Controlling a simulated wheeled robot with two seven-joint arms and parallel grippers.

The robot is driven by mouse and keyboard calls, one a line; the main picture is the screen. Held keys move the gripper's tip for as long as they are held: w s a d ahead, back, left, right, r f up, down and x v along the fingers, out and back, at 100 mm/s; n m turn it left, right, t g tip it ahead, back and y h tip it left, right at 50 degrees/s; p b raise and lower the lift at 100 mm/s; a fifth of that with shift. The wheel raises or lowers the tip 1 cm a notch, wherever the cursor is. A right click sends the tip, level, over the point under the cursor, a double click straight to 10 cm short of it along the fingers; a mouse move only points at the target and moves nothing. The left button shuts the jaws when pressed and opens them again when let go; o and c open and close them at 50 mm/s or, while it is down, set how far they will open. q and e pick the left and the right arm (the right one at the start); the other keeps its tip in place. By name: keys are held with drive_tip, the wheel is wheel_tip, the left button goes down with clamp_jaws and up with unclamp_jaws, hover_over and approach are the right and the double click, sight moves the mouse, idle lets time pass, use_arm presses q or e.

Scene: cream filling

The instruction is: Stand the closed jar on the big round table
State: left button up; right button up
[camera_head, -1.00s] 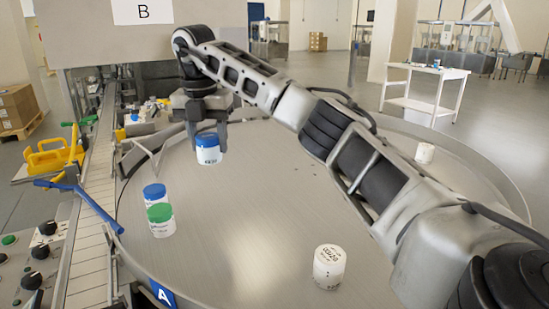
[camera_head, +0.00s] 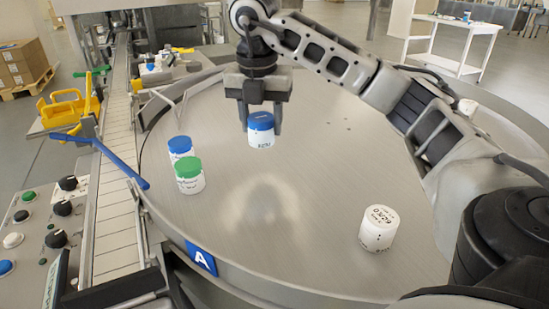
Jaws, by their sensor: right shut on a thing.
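A white jar with a blue lid (camera_head: 261,129) hangs upright between the fingers of my right gripper (camera_head: 262,118), which is shut on it. The jar appears to be a little above the big round table (camera_head: 300,215); the exact gap under it is hard to tell. A second blue-lidded jar (camera_head: 181,148) and a green-lidded jar (camera_head: 189,176) stand close together at the table's left side. A white jar with dark print on top (camera_head: 379,228) stands at the front right. My left gripper is not in view.
A conveyor (camera_head: 115,170) with a blue guide bar (camera_head: 120,160) runs along the table's left side. A white object (camera_head: 468,106) stands at the far right, partly behind my right arm. The table's middle is clear.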

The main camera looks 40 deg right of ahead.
sight(272, 141)
drive_tip(key=s+f, duration=0.2)
drive_tip(key=f, duration=0.1)
drive_tip(key=shift+s+d+f, duration=0.15)
drive_tip(key=shift+s+f, duration=0.1)
drive_tip(key=shift+s, duration=0.1)
drive_tip(key=shift+f, duration=1.55)
drive_tip(key=shift+f, duration=0.1)
drive_tip(key=o, duration=1)
